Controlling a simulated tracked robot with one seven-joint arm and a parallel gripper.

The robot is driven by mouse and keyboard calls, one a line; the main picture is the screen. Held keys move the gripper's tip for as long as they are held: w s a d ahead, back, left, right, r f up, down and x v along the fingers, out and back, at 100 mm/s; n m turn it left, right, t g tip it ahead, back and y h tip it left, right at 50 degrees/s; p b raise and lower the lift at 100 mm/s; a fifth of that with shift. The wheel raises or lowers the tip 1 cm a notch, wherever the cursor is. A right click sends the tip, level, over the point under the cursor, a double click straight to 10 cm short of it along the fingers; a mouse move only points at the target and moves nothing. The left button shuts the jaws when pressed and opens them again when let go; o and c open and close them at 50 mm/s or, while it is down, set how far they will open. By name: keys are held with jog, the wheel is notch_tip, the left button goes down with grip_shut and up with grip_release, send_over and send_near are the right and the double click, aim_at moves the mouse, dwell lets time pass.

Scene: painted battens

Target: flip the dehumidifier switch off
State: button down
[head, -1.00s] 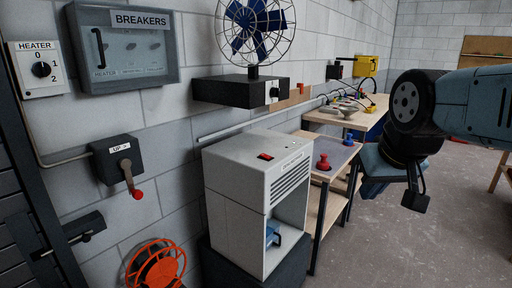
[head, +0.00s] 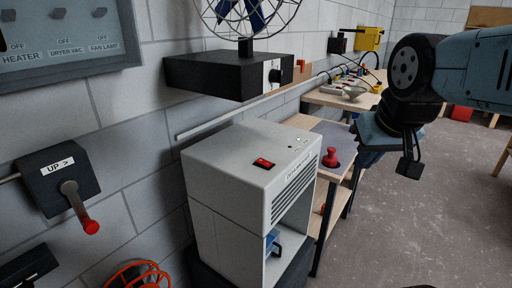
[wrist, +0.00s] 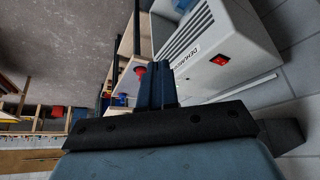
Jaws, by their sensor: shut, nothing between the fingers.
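The dehumidifier (head: 228,168) is a white box with a slatted front, standing on a dark base below the fan shelf. Its red rocker switch (head: 263,163) is on the top face; I cannot tell its position for sure. Small indicator lights, one greenish, show near it. In the wrist view the dehumidifier (wrist: 228,40) is at upper right, with its red switch (wrist: 219,60) facing the camera. My gripper (head: 369,158) is to the right of the dehumidifier in the head view, apart from it. In the wrist view its dark blue fingers (wrist: 155,72) are together and empty.
A black fan shelf (head: 215,76) juts from the wall above and behind the dehumidifier. A lever box (head: 58,178) is on the wall at left. A bench with a red knob (head: 330,157) stands right behind the dehumidifier. Open floor (head: 425,215) lies at right.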

jog(key=shift+w+d, duration=0.15)
jog(key=n+g+y, duration=0.1)
jog(key=n+g, duration=0.4)
jog(key=n, duration=2.3)
send_over(260, 160)
jog(key=s+d, duration=0.1)
jog(key=d, duration=0.1)
jog(key=shift+s+a+r, duration=0.2)
jog(key=shift+a+r, duration=0.05)
jog(key=shift+r, duration=0.05)
jog(key=shift+f, duration=0.15)
jog(key=f, duration=0.4)
jog(key=a+f, duration=0.1)
jog(key=f, duration=0.4)
jog(key=w+f, duration=0.1)
jog(key=f, duration=0.3)
jog(key=shift+a+f, duration=0.15)
jog(key=shift+f, duration=0.15)
